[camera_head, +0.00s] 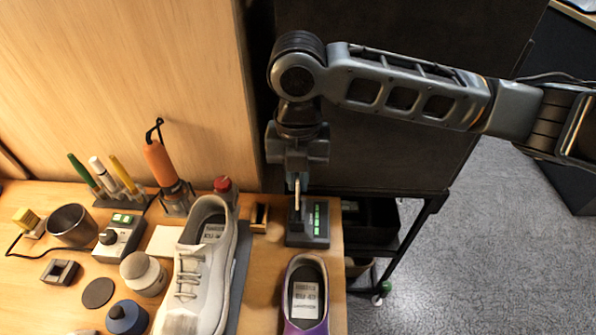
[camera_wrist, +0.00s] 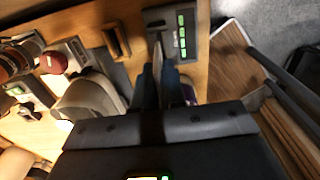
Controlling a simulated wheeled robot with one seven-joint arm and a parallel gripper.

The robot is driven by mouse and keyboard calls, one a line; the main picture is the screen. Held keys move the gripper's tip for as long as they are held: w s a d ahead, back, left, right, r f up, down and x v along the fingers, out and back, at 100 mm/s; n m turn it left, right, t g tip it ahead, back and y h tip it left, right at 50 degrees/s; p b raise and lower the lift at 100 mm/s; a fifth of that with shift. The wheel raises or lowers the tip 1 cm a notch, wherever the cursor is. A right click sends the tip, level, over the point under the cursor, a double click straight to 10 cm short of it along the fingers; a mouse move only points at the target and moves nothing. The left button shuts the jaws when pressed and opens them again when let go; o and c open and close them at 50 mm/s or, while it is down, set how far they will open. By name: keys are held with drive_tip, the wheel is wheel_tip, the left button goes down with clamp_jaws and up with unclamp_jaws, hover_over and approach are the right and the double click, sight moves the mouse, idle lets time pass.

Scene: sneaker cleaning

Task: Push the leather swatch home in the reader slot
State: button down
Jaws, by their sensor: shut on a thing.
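The reader (camera_head: 319,226) is a dark grey box with a row of green lights near the right edge of the table. In the wrist view it is at the top (camera_wrist: 182,42). My gripper (camera_head: 297,178) points down above the reader and is shut on the leather swatch (camera_head: 297,196), a thin pale strip seen nearly edge-on. In the wrist view the swatch (camera_wrist: 157,56) sticks out past my fingertips (camera_wrist: 159,75) and its far end meets the reader's left part. The slot is hidden, so I cannot tell how deep the swatch sits.
A white sneaker (camera_head: 190,270) and a purple-trimmed shoe (camera_head: 305,290) stand in front of the reader. A small dark block with a brass-coloured face (camera_head: 260,217) is just left of it. A black cart (camera_head: 418,215) stands right of the table (camera_head: 262,280).

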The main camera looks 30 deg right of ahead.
sight(298, 195)
drive_tip(key=shift+f+b, duration=0.4)
drive_tip(key=shift+f, duration=0.5)
drive_tip(key=shift+f+b, duration=1.15)
drive_tip(key=shift+f, duration=0.7)
idle(1.0)
drive_tip(key=c, duration=1.1)
unclamp_jaws()
drive_tip(key=shift+r, duration=0.15)
wheel_tip(298, 195, up, 8)
drive_tip(key=shift+f, duration=0.2)
drive_tip(key=shift+s, duration=0.1)
